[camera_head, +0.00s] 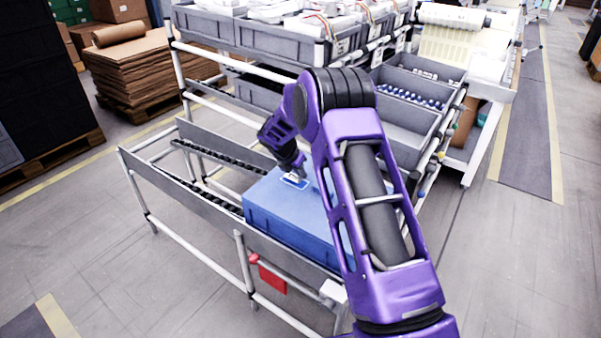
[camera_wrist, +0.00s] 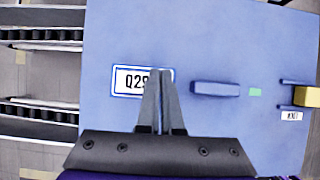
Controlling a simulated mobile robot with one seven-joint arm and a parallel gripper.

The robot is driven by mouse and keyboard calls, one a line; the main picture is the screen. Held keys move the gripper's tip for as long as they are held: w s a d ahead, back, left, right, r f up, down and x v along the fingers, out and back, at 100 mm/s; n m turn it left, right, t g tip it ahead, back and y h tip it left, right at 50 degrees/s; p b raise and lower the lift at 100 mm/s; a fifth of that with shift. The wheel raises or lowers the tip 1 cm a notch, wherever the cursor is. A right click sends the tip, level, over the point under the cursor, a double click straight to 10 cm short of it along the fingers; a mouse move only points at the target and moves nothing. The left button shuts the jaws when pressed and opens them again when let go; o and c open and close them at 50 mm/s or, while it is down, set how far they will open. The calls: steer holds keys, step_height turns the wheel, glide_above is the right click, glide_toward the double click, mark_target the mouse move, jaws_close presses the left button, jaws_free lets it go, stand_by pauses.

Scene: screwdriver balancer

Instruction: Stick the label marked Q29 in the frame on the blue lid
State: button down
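The blue lid (camera_wrist: 230,45) lies flat on a blue crate; it also shows in the camera_head view (camera_head: 270,205). A white label marked Q29 (camera_wrist: 128,80) lies within a blue-edged frame (camera_wrist: 113,82) on the lid, its edges roughly parallel to the frame. My gripper (camera_wrist: 165,76) is over the label's right end and hides the last part of its marking. Its two fingers are together. I cannot tell whether they pinch the label's edge or only rest at it. In the camera_head view, my gripper (camera_head: 299,174) points down at the label (camera_head: 294,182).
A raised blue handle (camera_wrist: 215,89), a small green patch (camera_wrist: 255,92) and a yellow block (camera_wrist: 307,96) are right of the gripper. The crate sits on a roller rack (camera_head: 185,185). A shelf with grey bins (camera_head: 405,120) stands behind my arm. The lid left of the frame is clear.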

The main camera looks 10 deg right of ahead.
steer(key=shift+f, duration=0.7)
stand_by(1.5)
steer(key=c, duration=1.5)
jaws_free()
steer(key=shift+c, duration=0.2)
steer(key=o, duration=0.5)
steer(key=shift+o, duration=0.2)
steer(key=p+v, duration=0.2)
steer(key=v, duration=1.5)
steer(key=shift+r, duration=0.15)
steer(key=shift+s+a, duration=0.1)
